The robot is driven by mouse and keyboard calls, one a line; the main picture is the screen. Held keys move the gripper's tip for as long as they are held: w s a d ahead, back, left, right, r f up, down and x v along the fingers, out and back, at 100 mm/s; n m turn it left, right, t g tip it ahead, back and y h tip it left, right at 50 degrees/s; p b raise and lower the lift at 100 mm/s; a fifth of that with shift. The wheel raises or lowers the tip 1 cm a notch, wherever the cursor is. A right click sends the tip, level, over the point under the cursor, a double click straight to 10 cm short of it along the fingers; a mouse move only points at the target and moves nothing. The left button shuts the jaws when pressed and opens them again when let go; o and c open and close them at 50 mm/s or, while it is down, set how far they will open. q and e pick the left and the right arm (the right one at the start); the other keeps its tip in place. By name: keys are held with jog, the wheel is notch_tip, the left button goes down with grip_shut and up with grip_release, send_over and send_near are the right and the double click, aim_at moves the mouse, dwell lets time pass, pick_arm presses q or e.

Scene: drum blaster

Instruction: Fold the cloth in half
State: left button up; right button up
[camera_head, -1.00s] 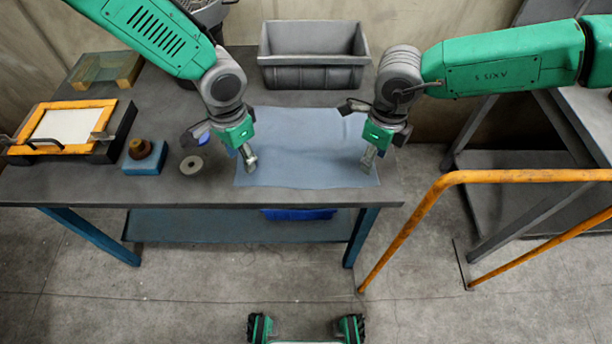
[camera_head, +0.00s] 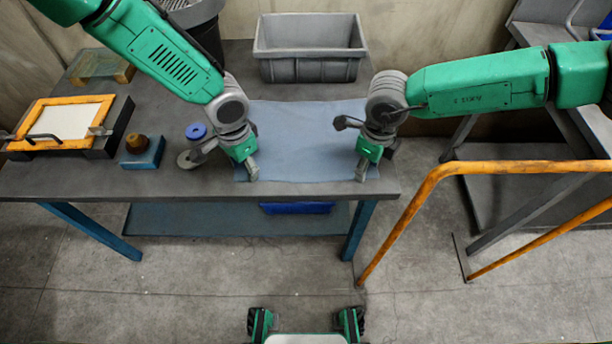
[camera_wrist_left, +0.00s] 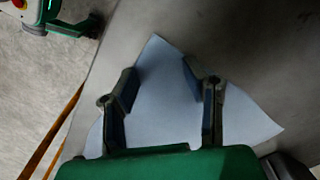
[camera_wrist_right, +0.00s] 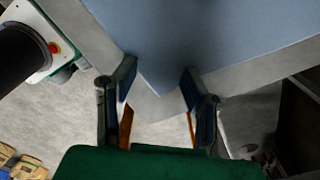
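The blue-grey cloth (camera_head: 305,140) lies flat and unfolded on the workbench, its near edge close to the bench's front edge. My left gripper (camera_head: 250,172) is over the cloth's near left corner, pointing down. In the left wrist view its fingers (camera_wrist_left: 158,85) are spread, with the cloth (camera_wrist_left: 165,110) and its corner showing between them. My right gripper (camera_head: 362,170) is over the near right corner. In the right wrist view its fingers (camera_wrist_right: 157,88) are apart on both sides of the cloth's corner (camera_wrist_right: 160,75). I cannot tell whether the fingertips touch the cloth.
A grey bin (camera_head: 310,55) stands behind the cloth. An orange-framed board (camera_head: 65,125), a blue block with a brown knob (camera_head: 143,152) and a small blue-topped item (camera_head: 197,132) sit to the left. An orange rail (camera_head: 425,195) stands right of the bench (camera_head: 100,182).

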pick_arm(q)
jog(key=shift+s+a+f, duration=0.1)
jog(key=shift+a+f, duration=0.25)
jog(key=shift+a, duration=0.35)
grip_shut()
pick_arm(e)
jog(key=shift+a, duration=0.6)
grip_shut()
jog(key=shift+s+f, duration=0.1)
pick_arm(q)
jog(key=shift+d, duration=0.1)
pick_arm(e)
jog(key=shift+d, duration=0.15)
pick_arm(q)
jog(key=shift+s+d, duration=0.15)
jog(key=shift+d, duration=0.15)
pick_arm(e)
jog(key=shift+d, duration=0.3)
pick_arm(q)
jog(key=shift+r, duration=0.1)
